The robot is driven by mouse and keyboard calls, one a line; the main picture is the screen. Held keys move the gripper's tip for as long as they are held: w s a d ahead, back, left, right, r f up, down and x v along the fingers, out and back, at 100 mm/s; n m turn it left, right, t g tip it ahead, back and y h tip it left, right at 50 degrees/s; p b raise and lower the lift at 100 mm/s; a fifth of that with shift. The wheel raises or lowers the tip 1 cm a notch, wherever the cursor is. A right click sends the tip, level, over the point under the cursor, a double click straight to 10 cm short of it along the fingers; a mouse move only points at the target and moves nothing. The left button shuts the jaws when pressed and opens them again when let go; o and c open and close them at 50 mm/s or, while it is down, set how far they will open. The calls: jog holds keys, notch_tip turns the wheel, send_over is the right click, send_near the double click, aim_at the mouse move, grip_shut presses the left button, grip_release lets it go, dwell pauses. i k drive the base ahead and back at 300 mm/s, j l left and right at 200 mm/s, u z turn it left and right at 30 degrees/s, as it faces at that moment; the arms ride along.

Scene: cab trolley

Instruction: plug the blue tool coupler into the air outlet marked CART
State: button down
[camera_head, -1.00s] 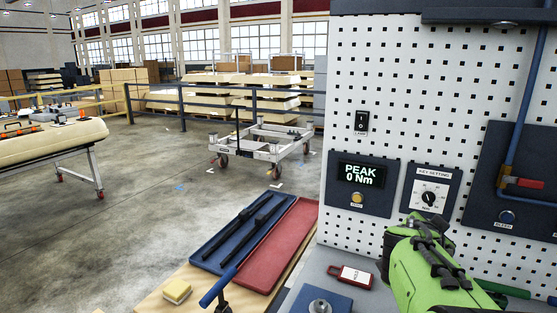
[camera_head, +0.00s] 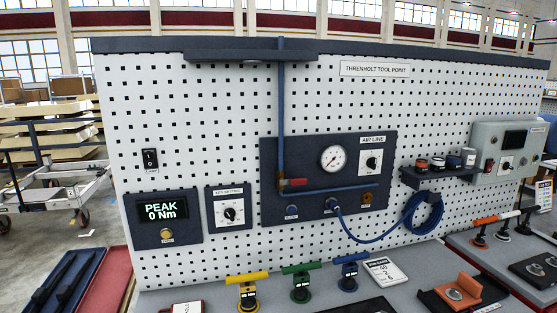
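The dark air line panel (camera_head: 378,150) is on the pegboard, right of centre, with a gauge (camera_head: 333,158) and a knob (camera_head: 372,161). A blue hose (camera_head: 372,240) runs from a round fitting (camera_head: 332,204) at the panel's lower edge to a coil (camera_head: 424,212) hanging at the right. A small brass-coloured fitting (camera_head: 366,198) sits right of that round fitting. No CART marking is readable, and I cannot tell which fitting is the outlet or which part is the tool coupler. My gripper is not in view.
A red-handled valve (camera_head: 293,182) sits on the blue pipe. Tools with yellow (camera_head: 247,278), green (camera_head: 300,268) and blue (camera_head: 351,258) handles stand on the bench below. A shelf (camera_head: 437,178) juts out right of the panel. An orange holder (camera_head: 457,288) lies at the lower right.

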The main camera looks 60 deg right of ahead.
aim_at(333, 207)
jog(key=z, duration=2.4)
